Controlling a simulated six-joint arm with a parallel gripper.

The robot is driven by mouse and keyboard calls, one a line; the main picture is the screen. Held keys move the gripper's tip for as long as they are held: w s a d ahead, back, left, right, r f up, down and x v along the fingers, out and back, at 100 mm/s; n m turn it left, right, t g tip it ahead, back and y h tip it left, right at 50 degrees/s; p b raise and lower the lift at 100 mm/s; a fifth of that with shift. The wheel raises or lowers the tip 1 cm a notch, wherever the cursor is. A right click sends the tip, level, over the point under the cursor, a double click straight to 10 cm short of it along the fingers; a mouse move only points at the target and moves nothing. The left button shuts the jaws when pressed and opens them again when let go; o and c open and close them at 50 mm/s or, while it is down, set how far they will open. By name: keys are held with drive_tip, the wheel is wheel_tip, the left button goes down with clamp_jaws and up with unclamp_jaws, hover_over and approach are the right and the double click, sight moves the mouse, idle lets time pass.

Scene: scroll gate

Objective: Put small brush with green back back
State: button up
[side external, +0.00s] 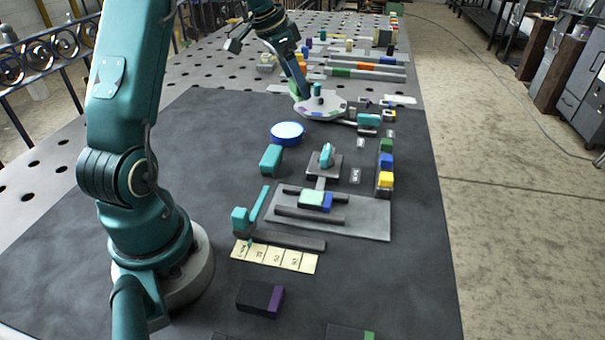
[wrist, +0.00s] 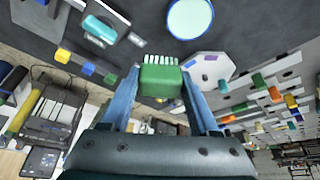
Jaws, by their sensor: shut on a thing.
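The small brush with the green back (wrist: 160,80) is between the two blue fingers of my gripper (wrist: 158,88) in the wrist view, with its white bristles pointing away from the wrist. My gripper (side external: 299,86) is shut on it. In the side view the gripper hangs over the dark mat, beside a pale octagonal plate (side external: 328,106). A little green of the brush (side external: 294,89) shows at the fingers. Its bristles are hidden in that view. Dark blocks with a purple end (side external: 276,300) and a green end (side external: 369,336) lie at the near edge.
A blue round disc (side external: 287,130) and a teal block (side external: 271,158) lie on the mat. A grey board (side external: 365,220) carries a sliding piece. Green, blue and yellow blocks (side external: 386,160) line a strip at right. Coloured bars crowd the far end; the mat's left is clear.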

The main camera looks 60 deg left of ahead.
drive_tip(key=s+a+f+n, duration=0.1)
drive_tip(key=a+f+n, duration=0.1)
drive_tip(key=a, duration=0.3)
drive_tip(key=shift+y, duration=0.3)
drive_tip(key=w+d+f, duration=0.2)
drive_tip(key=w, duration=0.1)
drive_tip(key=w+d+f, duration=0.2)
drive_tip(key=w+d, duration=0.1)
drive_tip(key=w+d+f, duration=0.2)
drive_tip(key=shift+w+d+f, duration=0.2)
drive_tip(key=shift+w+f, duration=0.15)
drive_tip(key=shift+w, duration=0.05)
drive_tip(key=shift+f, duration=1.9)
drive_tip(key=shift+f, duration=0.1)
drive_tip(key=o, duration=1.3)
drive_tip(key=shift+f, duration=0.1)
